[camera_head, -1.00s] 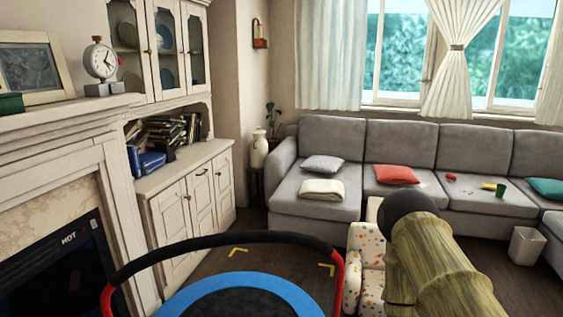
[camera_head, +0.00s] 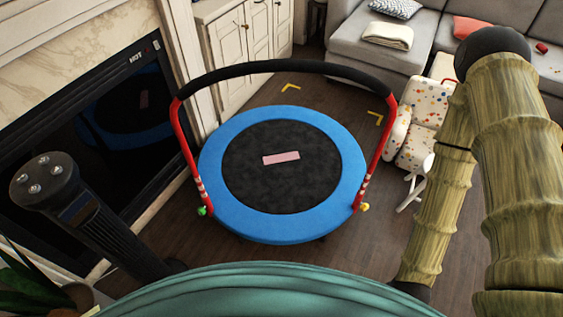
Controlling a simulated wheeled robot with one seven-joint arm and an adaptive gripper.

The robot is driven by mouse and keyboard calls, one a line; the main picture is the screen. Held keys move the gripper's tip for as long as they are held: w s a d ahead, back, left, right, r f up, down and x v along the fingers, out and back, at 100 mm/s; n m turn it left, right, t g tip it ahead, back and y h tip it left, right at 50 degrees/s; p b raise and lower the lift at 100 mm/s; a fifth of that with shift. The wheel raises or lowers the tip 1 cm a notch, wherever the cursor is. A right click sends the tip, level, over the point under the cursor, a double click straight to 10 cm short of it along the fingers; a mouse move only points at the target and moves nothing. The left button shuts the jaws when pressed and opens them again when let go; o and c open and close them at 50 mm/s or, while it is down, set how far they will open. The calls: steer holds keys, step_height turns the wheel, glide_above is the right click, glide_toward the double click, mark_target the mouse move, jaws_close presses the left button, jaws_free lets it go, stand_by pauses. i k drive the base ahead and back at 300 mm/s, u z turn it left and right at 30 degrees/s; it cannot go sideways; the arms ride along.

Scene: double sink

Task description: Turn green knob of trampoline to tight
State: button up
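The trampoline (camera_head: 222,207) stands on the floor in the middle of the head view. It has a blue padded rim, a black mat and a red handlebar frame with a black padded top. The small green knob (camera_head: 203,211) is low on the left red post, beside the rim. A yellow knob (camera_head: 365,207) is low on the right post. The green knob is too small to tell how far it is turned. My bamboo-textured arm is at the right, apart from the trampoline, and my gripper is not in view.
A pink flat block (camera_head: 281,158) lies on the mat. A spotted chair (camera_head: 425,115) stands to the right. The wooden floor (camera_head: 190,247) in front of the trampoline shows bare.

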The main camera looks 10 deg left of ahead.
mark_target(201, 210)
steer(key=u, duration=1.3)
steer(key=k, duration=0.3)
steer(key=u, duration=0.9)
steer(key=i, duration=0.2)
steer(key=z, duration=0.4)
